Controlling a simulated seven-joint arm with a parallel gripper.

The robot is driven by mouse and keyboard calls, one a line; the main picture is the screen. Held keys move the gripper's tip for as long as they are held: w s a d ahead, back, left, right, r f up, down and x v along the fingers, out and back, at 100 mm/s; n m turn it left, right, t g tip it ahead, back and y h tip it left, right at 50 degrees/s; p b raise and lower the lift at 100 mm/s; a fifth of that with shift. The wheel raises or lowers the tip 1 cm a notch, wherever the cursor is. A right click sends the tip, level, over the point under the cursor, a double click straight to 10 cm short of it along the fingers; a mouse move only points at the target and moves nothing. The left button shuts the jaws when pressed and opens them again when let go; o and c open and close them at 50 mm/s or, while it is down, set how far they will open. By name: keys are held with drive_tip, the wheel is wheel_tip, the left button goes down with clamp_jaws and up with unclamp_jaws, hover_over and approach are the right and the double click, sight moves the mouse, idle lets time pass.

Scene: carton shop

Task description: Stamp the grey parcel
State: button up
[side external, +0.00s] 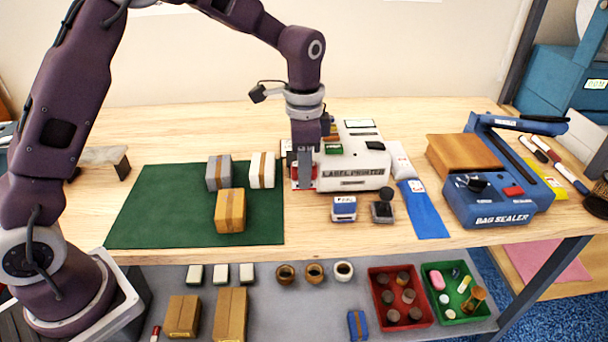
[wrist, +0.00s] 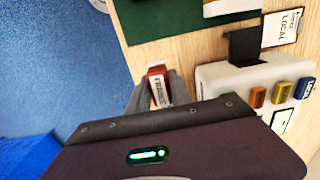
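The grey parcel (side external: 213,173), with a tan tape band, sits on the green mat (side external: 150,215), left of a white parcel (side external: 262,170) and behind a tan parcel (side external: 230,211). My gripper (side external: 304,183) points down just right of the mat, in front of the label printer. A red stamp with a white label (wrist: 157,85) lies between its fingers in the wrist view (wrist: 160,92). The fingers partly hide it in the side view. I cannot tell whether they press on it or only stand around it. The stamp appears at table height.
The white label printer (side external: 355,165) stands close to my gripper's right. A blue stamp (side external: 343,208) and a dark stamp-like item (side external: 381,211) stand in front of it. A blue bag sealer (side external: 490,195) is farther right. The front of the mat is clear.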

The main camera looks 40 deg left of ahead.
clamp_jaws()
drive_tip(key=s+a+r+n, duration=0.1)
drive_tip(key=s+a+n, duration=0.3)
drive_tip(key=a, duration=0.8)
drive_tip(key=s+a+n, duration=0.1)
drive_tip(key=a+n, duration=0.4)
drive_tip(key=a, duration=0.7)
drive_tip(key=shift+d+f, duration=0.15)
drive_tip(key=shift+f, duration=2.5)
